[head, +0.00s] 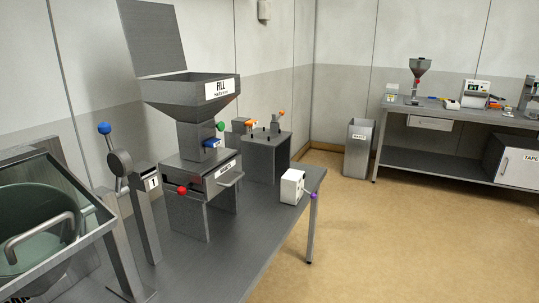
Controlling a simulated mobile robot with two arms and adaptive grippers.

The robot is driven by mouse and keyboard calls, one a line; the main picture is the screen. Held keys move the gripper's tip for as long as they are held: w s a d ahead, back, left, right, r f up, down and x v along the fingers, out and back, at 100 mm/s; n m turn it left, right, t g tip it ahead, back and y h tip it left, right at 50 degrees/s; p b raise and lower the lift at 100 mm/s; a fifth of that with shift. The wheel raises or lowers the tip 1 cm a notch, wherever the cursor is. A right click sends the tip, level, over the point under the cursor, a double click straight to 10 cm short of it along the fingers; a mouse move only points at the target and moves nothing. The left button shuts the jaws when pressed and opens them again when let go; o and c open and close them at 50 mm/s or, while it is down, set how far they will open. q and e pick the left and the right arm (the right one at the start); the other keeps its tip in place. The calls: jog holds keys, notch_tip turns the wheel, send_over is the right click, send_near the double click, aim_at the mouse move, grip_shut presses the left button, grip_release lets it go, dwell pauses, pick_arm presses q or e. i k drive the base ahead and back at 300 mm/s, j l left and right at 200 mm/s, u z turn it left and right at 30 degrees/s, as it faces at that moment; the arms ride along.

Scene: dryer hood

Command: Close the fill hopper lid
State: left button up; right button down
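The fill hopper (190,96) is a dark grey funnel with a white label reading "FILL" on its front. It stands on a column above a boxy base on the metal table, left of the middle of the view. Its lid (152,38) is a flat grey panel that stands upright, raised, at the hopper's back left edge. The hopper's top is open. Neither of my grippers shows in the head view.
The metal table (245,240) carries a glass-covered drum (45,225) at left, a blue-knobbed lever (104,128), a red-knobbed drawer (183,190) and a white box (292,187). A bin (358,150) and workbench (430,112) stand behind. Floor at right is clear.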

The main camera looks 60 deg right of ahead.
aim_at(150, 31)
jog(key=z, duration=1.35)
jog(key=i+l, duration=0.15)
jog(key=i+z, duration=0.05)
